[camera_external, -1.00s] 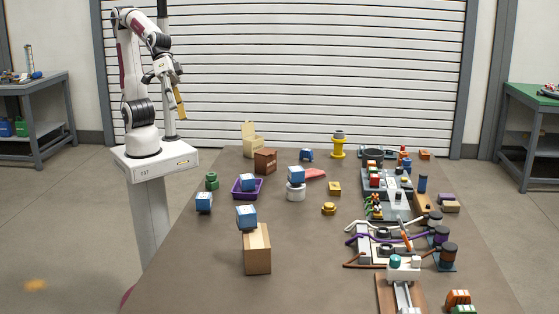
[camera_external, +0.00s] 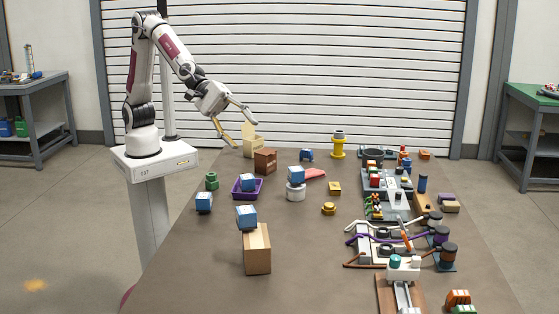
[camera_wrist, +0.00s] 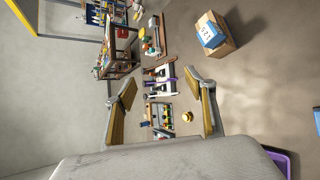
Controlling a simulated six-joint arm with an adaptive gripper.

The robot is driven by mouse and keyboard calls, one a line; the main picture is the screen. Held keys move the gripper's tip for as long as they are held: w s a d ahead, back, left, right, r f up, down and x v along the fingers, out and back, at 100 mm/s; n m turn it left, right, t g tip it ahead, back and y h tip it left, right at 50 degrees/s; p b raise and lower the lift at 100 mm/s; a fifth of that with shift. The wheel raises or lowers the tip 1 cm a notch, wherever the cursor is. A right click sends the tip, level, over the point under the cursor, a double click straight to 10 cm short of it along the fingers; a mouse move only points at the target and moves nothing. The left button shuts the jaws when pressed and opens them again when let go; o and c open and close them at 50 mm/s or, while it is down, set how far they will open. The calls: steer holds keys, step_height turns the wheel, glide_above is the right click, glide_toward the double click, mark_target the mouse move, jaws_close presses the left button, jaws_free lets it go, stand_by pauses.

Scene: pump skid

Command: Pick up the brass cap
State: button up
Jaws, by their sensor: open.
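The brass cap (camera_external: 329,208) is a small, round, gold-coloured piece that stands on the brown table, near its middle. In the wrist view the brass cap (camera_wrist: 187,117) shows just left of the right-hand finger, well beyond the fingertips. My gripper (camera_external: 245,134) is open, its two yellow-padded fingers spread wide with nothing between them. It hangs in the air over the far left part of the table, up and to the left of the cap. In the wrist view my gripper (camera_wrist: 163,82) frames the table's parts between its fingers.
A yellow block (camera_external: 335,188) lies just behind the cap. A blue box on a white cylinder (camera_external: 296,193) stands to its left, and a cardboard box (camera_external: 257,250) nearer the front. Pump fittings and hoses (camera_external: 385,240) crowd the right.

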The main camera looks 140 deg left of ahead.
steer(key=w+a+f+n+y, duration=0.3)
steer(key=w+a+f+n, duration=0.3)
steer(key=a+n, duration=0.1)
steer(key=n+g+y, duration=0.5)
steer(key=n+y, duration=0.2)
steer(key=n, duration=0.8)
glide_toward(329, 204)
steer(key=shift+w+a+f, duration=0.7)
steer(key=shift+w, duration=0.25)
steer(key=shift+x, duration=1.3)
steer(key=shift+s+x, duration=0.15)
steer(key=shift+x, duration=0.7)
steer(key=shift+s+x, duration=0.15)
steer(key=shift+x, duration=1.7)
